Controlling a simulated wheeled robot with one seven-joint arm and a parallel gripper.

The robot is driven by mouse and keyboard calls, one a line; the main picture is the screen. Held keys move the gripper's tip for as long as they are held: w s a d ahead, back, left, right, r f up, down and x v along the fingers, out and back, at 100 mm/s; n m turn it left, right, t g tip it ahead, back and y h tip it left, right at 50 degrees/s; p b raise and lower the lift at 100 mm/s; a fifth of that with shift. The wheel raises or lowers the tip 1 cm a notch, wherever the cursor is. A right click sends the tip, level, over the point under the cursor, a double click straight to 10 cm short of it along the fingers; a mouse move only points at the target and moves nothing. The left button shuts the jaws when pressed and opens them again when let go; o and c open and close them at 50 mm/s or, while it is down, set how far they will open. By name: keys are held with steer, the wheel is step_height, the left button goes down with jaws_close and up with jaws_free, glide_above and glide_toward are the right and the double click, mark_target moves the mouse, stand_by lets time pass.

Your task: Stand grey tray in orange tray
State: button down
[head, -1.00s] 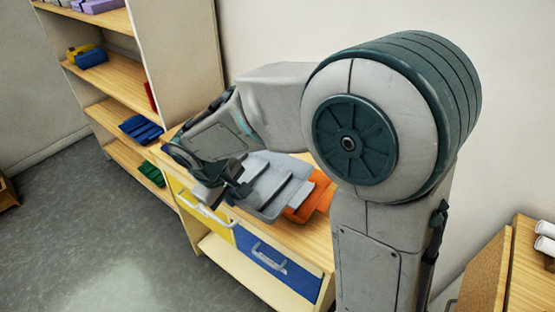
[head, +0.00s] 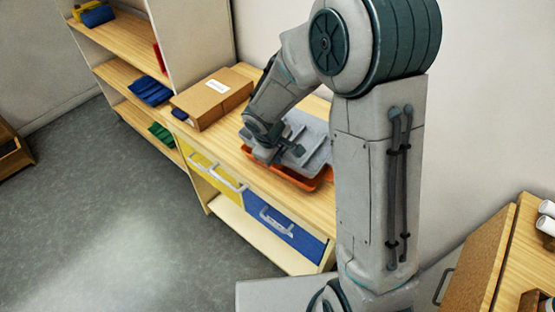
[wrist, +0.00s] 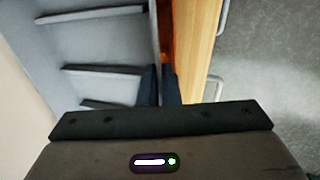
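The grey tray (head: 312,134), with raised ribs, is over the orange tray (head: 296,181) on the wooden table in the head view. The orange rim shows along the front and right of it. Whether the grey tray rests on the orange tray's floor is hidden. My gripper (head: 288,152) is at the grey tray's near edge. In the wrist view, my gripper's fingers (wrist: 160,85) are closed about the grey tray's side wall (wrist: 155,35). A strip of the orange tray (wrist: 167,45) shows just beside that wall.
A cardboard box (head: 211,97) stands left of the trays on the tabletop. Yellow (head: 212,172) and blue (head: 280,232) drawers with handles are below the table edge. Shelves (head: 130,75) stand at the left. My arm hides part of the table's right side.

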step_height(320, 180, down, 3)
steer(key=shift+r, duration=0.2)
